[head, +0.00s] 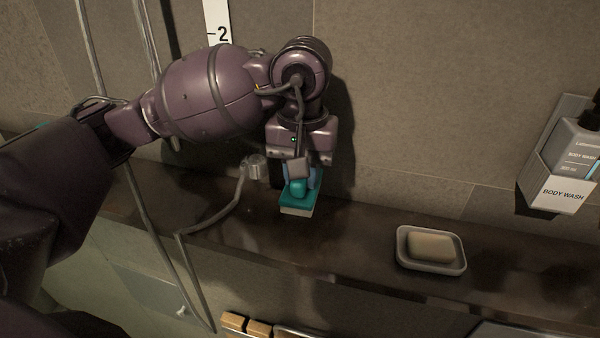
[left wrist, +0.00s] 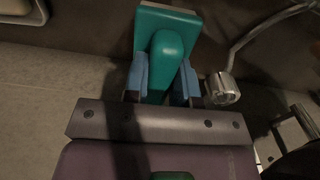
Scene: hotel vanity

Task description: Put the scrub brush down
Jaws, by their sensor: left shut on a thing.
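The scrub brush (head: 297,207) has a teal body and handle with a pale underside. It is at or just above the dark ledge (head: 365,222); I cannot tell whether it touches. My left gripper (head: 300,180) points down and is shut on the handle. In the left wrist view, the blue fingertips (left wrist: 165,82) press on both sides of the teal handle, and the brush (left wrist: 168,30) extends beyond them. My right gripper is not in view.
A soap dish (head: 431,264) with a pale soap bar stands right on the ledge. A metal fitting with a hose (head: 241,180) is just left of the brush. A body wash holder (head: 562,185) hangs on the right wall. The ledge between brush and dish is clear.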

